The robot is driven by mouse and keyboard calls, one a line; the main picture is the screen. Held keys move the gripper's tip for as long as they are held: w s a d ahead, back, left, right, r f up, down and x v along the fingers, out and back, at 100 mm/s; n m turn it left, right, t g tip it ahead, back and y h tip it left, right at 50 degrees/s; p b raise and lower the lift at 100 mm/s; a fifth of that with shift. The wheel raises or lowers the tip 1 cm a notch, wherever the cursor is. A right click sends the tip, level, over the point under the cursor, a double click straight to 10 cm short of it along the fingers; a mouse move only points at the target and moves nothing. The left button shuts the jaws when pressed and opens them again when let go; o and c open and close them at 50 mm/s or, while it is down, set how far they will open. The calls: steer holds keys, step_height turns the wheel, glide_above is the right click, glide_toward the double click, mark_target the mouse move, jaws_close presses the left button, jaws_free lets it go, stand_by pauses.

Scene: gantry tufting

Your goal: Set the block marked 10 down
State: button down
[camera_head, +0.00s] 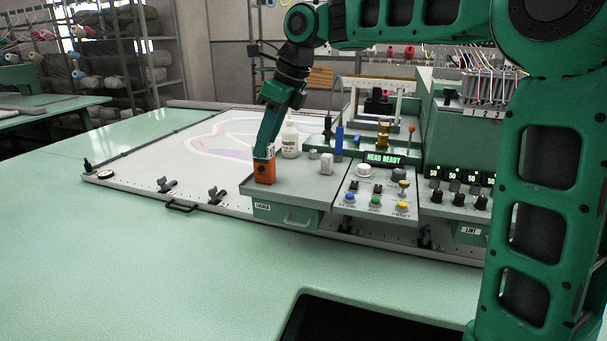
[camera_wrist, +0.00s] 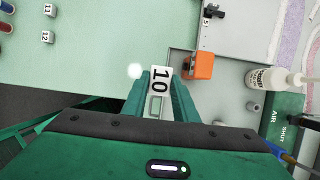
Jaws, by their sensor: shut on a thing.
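The block marked 10 (camera_wrist: 161,78) is a small pale block with black digits, seen close up in the wrist view. My gripper (camera_wrist: 160,98) is shut on it, with a green finger on each side. In the head view my gripper (camera_head: 264,148) reaches down over the left end of the grey console top. A small pale patch shows at its tip, just above an orange box (camera_head: 265,172). The orange box also shows in the wrist view (camera_wrist: 203,66), to the right of the block. I cannot tell how far the block is above a surface.
A white bottle (camera_head: 290,139), a small white cylinder (camera_head: 326,163) and a control panel with knobs (camera_head: 375,190) are right of my gripper. A locker drawer (camera_head: 285,217) is below. Blocks marked 11 (camera_wrist: 49,10) and 12 (camera_wrist: 46,37) lie on the pale green surface.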

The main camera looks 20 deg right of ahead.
steer(key=d+f, duration=0.2)
steer(key=d, duration=0.1)
steer(key=w+d+f, duration=0.1)
steer(key=d+f, duration=0.1)
steer(key=d, duration=0.2)
steer(key=w+d+f, duration=0.1)
steer(key=d+f, duration=0.2)
steer(key=d, duration=0.1)
steer(key=shift+w, duration=0.2)
steer(key=shift+d+f, duration=0.1)
steer(key=shift+f, duration=1.9)
steer(key=shift+f, duration=0.1)
steer(key=c, duration=1.4)
jaws_free()
steer(key=v, duration=1.2)
